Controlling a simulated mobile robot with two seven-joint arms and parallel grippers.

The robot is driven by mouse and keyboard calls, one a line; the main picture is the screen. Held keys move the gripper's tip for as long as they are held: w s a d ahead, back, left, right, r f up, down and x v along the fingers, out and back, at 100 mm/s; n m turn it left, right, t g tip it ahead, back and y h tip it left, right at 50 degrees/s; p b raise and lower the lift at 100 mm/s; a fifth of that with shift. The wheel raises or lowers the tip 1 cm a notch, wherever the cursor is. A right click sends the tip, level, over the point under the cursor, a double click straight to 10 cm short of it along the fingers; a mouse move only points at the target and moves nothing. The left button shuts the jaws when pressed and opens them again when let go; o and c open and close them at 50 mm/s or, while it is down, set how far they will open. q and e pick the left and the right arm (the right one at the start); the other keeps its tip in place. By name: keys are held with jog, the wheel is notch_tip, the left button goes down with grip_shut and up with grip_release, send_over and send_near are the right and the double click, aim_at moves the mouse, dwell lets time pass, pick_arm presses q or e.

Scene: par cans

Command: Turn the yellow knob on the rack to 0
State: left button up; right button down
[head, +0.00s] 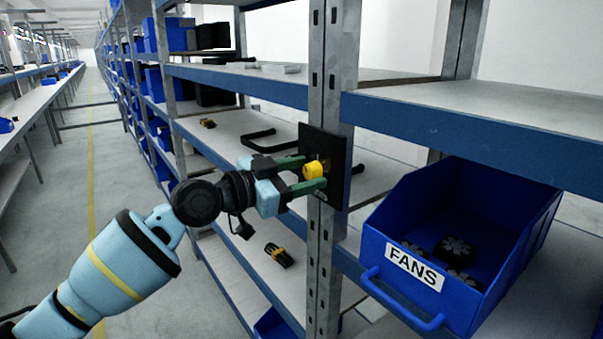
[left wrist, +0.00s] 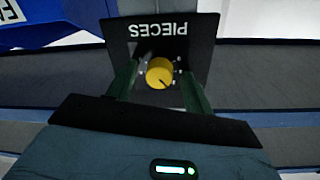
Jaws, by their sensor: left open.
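The yellow knob (head: 313,170) sits on a black panel (head: 336,148) fixed to a grey rack upright. In the left wrist view the knob (left wrist: 159,73) shows face-on, with a dark mark on its face and small white marks around it, too small to read. The panel (left wrist: 200,32) there bears the word PIECES upside down. My left gripper (head: 303,175) is open, its two green fingers pointing at the panel, one on each side of the knob. In the left wrist view a gap seems to show between the fingers (left wrist: 160,84) and the knob. My right gripper is not in view.
A blue bin labelled FANS (head: 405,262) with black fans stands right of the upright. Blue-edged shelves (head: 470,135) run on both sides. Small black-and-yellow parts (head: 279,254) lie on a lower shelf. The aisle floor (head: 115,165) at the left is clear.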

pick_arm(q)
jog(key=shift+c, duration=0.3)
jog(key=c, duration=0.9)
jog(key=shift+n, duration=0.3)
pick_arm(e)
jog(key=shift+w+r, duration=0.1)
pick_arm(q)
jog(key=n+p, duration=0.1)
jog(key=n, duration=0.2)
jog(key=shift+n, duration=0.4)
jog(key=n+p, duration=0.2)
jog(key=n, duration=0.2)
jog(key=shift+s+r+n, duration=0.1)
jog(key=shift+n, duration=0.2)
jog(key=n+p, duration=0.1)
jog(key=n, duration=0.3)
jog(key=shift+n+t+p, duration=0.3)
jog(key=shift+t+p, duration=0.1)
jog(key=shift+n+p, duration=0.65)
jog(key=shift+n, duration=0.85)
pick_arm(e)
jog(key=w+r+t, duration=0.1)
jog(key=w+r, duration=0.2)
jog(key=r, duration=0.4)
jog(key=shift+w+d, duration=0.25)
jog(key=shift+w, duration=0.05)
